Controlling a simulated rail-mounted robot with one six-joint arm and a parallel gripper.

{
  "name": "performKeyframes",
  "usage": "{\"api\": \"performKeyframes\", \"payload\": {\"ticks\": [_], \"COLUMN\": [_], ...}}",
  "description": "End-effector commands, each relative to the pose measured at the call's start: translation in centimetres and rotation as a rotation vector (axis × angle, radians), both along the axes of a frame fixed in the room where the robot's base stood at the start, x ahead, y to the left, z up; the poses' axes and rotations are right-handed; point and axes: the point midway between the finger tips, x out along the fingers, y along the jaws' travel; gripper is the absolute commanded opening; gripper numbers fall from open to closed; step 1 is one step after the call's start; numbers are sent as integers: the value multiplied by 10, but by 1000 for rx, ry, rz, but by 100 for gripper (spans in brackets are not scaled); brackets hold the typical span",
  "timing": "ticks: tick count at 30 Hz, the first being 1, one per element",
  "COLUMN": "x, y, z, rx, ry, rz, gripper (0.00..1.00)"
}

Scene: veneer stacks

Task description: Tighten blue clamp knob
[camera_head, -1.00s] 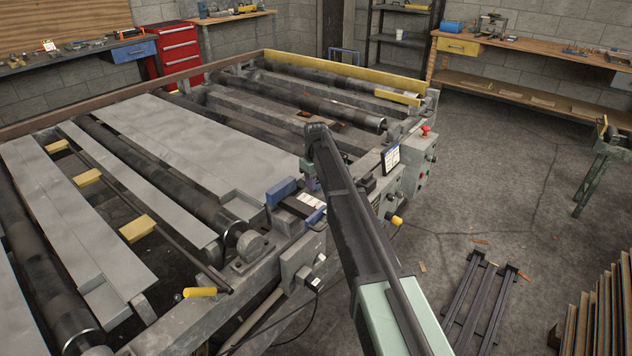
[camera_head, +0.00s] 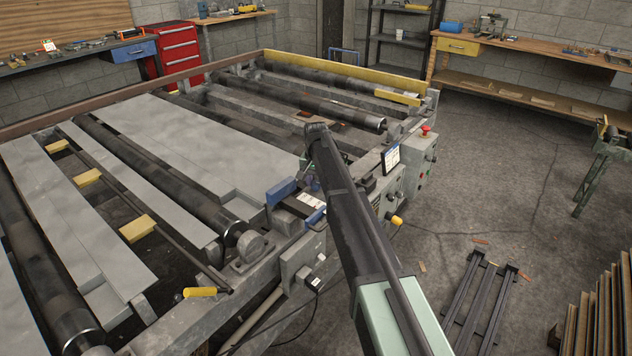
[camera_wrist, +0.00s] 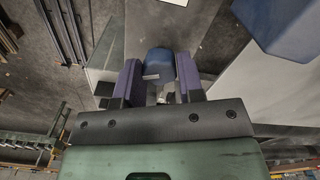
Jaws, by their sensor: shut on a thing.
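My gripper (camera_wrist: 158,80) shows in the wrist view with its two purple-padded fingers on either side of a blue knob (camera_wrist: 158,62). The fingers are shut on the knob, and part of it sticks out beyond them. In the head view my gripper (camera_head: 311,184) is at the machine's near-right rail, mostly behind my arm. The knob cannot be made out clearly there. A blue block (camera_head: 282,191) sits on the rail just left of my gripper, with a labelled plate beside it.
A larger blue block (camera_wrist: 283,24) is close at the upper right in the wrist view. A small screen (camera_head: 391,158) and a control box with a red button (camera_head: 426,130) stand right of my arm. Grey sheets (camera_head: 185,140) lie across the rollers. The floor at right is mostly open.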

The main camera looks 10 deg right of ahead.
Motion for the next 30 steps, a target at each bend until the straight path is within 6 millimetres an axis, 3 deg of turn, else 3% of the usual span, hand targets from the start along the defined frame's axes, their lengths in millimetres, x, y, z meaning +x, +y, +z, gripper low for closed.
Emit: {"api": "performKeyframes", "payload": {"ticks": [15,30], "x": [0,0], "y": [0,0], "z": [0,0], "rx": [0,0], "ry": [1,1], "rz": [-354,-419], "gripper": [12,12]}}
